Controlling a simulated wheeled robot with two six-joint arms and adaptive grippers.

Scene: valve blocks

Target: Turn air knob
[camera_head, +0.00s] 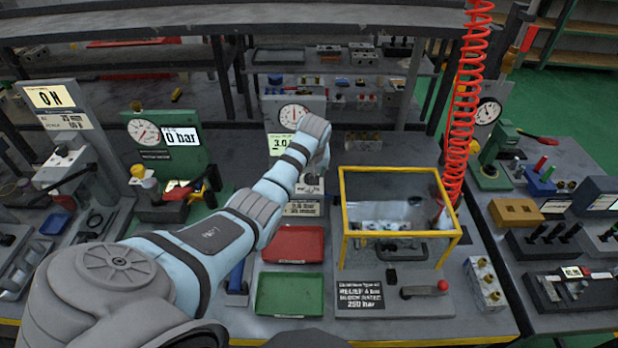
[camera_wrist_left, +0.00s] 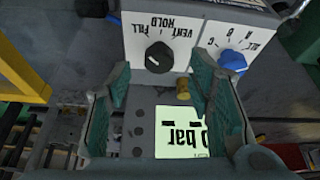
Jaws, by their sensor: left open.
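In the left wrist view a white panel shows upside down, with a black knob (camera_wrist_left: 159,57) marked VENT, HOLD and FILL and a blue knob (camera_wrist_left: 232,59) marked with letters and ALL. I cannot tell which of them is the air knob. My left gripper (camera_wrist_left: 160,78) is open, its teal-padded fingers either side of the view. The black knob lies beyond the gap between the fingertips, apart from them. A brass fitting (camera_wrist_left: 183,88) and a lit bar display (camera_wrist_left: 166,131) lie below. In the head view my left arm hides the gripper and the knobs.
A yellow-framed clear box (camera_head: 398,172) stands right of my left wrist, with a red coiled hose (camera_head: 464,110) behind. A red tray (camera_head: 294,244) and a green tray (camera_head: 290,293) lie on the bench in front. A green gauge block (camera_head: 150,170) stands left of my forearm.

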